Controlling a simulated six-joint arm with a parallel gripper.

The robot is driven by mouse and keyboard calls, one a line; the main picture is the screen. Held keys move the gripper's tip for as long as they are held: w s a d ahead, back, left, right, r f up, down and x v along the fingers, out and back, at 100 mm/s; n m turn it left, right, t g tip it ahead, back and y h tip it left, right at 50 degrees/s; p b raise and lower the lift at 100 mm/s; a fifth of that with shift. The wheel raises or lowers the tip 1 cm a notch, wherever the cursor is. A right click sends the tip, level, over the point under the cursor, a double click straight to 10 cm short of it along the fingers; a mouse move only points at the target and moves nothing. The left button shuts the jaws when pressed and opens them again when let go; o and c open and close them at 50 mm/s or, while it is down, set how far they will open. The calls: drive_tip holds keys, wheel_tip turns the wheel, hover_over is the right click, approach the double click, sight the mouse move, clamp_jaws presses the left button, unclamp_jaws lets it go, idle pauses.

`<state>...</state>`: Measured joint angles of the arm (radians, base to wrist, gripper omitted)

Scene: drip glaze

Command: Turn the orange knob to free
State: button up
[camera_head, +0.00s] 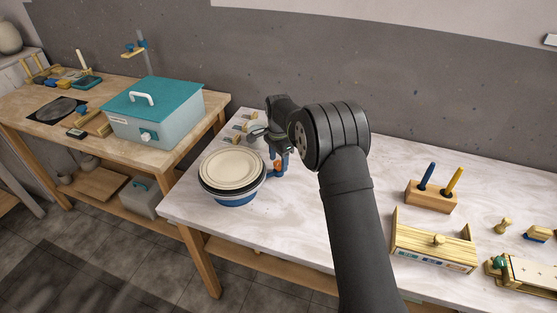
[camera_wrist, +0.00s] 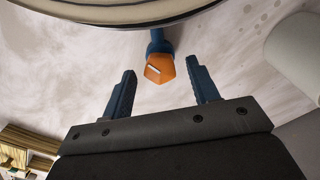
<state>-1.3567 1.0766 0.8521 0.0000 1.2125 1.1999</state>
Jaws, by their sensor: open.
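The orange knob (camera_wrist: 159,69) is a small faceted cap with a pale mark on top, on a blue stem. In the wrist view it sits just past and between the open fingers of my gripper (camera_wrist: 161,92), touching neither that I can see. In the head view the knob (camera_head: 277,164) shows as a small orange patch beside the blue-based pottery wheel (camera_head: 236,199), partly hidden by my gripper (camera_head: 277,150). A round cream disc (camera_head: 232,168) with a dark rim lies on top of the wheel.
A grey-white cylinder (camera_wrist: 297,55) stands right of my gripper in the wrist view. Small wooden items (camera_head: 238,128) lie behind the wheel. A wooden box (camera_head: 433,247) and a pen block (camera_head: 431,197) stand to the right. The table front is clear.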

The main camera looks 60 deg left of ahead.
drive_tip(key=shift+f, duration=0.15)
drive_tip(key=shift+c, duration=0.2)
drive_tip(key=c, duration=0.9)
drive_tip(key=shift+c, duration=0.2)
